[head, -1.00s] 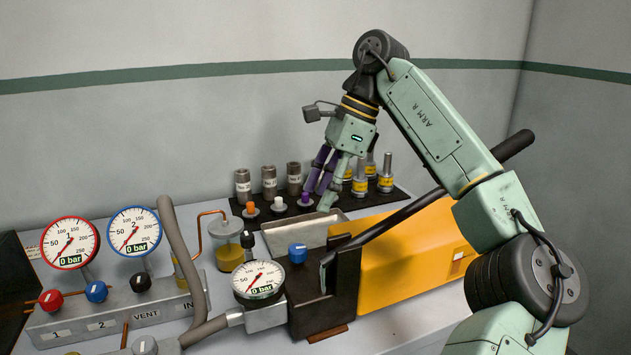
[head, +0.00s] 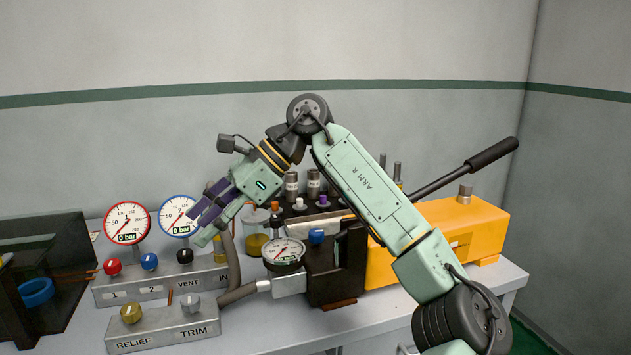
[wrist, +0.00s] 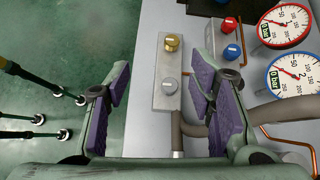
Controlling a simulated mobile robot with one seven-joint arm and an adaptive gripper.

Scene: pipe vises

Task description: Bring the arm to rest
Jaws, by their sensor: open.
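My gripper (head: 203,213) hangs in the air in the head view, left of my arm's bent wrist and in front of the blue-rimmed gauge 2 (head: 180,216). Its purple-padded fingers point down and left. In the wrist view the two fingers (wrist: 165,105) are spread wide with nothing between them. The relief and trim block (wrist: 167,72) and the bench edge show beyond and between them. My gripper hides part of the valve panel and its hose in the head view.
A yellow pump (head: 440,232) with a black lever (head: 492,152) stands at the right. A small gauge (head: 283,252) sits at the bench middle. The red-rimmed gauge 1 (head: 127,223) and valve panel (head: 115,290) are at the left. A dark bin (head: 62,248) stands far left.

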